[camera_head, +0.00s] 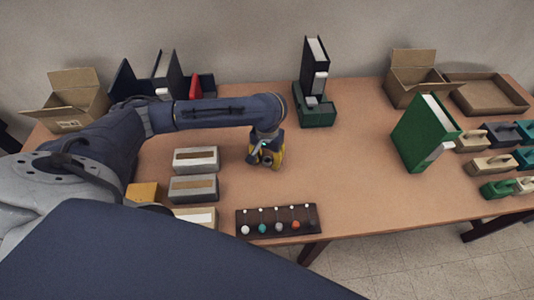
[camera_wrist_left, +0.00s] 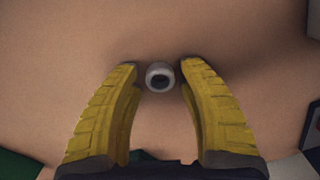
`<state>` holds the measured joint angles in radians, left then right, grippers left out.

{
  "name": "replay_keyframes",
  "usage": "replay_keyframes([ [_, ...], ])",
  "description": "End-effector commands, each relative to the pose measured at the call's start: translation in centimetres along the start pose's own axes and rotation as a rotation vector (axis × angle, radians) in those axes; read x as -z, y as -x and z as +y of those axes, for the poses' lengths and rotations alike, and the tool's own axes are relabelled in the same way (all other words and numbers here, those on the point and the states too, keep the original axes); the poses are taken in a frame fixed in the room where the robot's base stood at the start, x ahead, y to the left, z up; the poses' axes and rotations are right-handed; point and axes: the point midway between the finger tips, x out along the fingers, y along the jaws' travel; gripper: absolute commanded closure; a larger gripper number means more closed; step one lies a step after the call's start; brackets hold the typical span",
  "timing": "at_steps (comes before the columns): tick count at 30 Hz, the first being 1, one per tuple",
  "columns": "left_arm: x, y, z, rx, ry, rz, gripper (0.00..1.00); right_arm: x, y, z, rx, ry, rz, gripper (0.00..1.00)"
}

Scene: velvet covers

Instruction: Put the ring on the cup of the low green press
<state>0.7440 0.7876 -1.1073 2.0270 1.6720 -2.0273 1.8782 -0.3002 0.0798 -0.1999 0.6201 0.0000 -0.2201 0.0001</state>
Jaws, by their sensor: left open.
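My left gripper (camera_head: 266,160) has yellow fingers and points down at the bare middle of the table. In the left wrist view the fingers (camera_wrist_left: 158,72) are open. A small pale round thing with a dark centre, likely the ring (camera_wrist_left: 160,76), lies between the fingertips, with a gap on each side. In the head view I cannot make it out apart from the gripper. A low dark green block (camera_head: 316,117) stands at the back with a dark binder upright at it and a small pale part on top. It may be the low green press; I cannot clearly tell its cup.
A dark board (camera_head: 277,234) with several coloured knobs lies at the front edge. Grey boxes (camera_head: 195,160) stand left of the gripper. A green binder (camera_head: 424,132) and several handled blocks (camera_head: 487,164) stand right. The table between gripper and green binder is clear.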

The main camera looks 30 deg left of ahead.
Motion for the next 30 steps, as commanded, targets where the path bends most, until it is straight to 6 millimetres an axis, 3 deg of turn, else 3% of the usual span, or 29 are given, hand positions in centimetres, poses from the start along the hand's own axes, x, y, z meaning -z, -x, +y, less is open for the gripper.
replay_keyframes([
  [5, 0.1, 1.3, 0.0, 0.0, -0.001, 0.004, 0.59, 0.0, 0.0, 0.0, 0.0, 0.0, 0.0, 0.56],
  [21, 0.1, 8.5, 0.0, 0.0, -0.002, 0.004, 0.59, 0.0, 0.0, 0.0, 0.0, 0.0, 0.0, 0.56],
  [30, 0.1, 11.2, 0.1, -0.001, -0.002, 0.002, 0.59, 0.0, 0.0, 0.0, 0.0, 0.0, 0.0, 0.56],
])
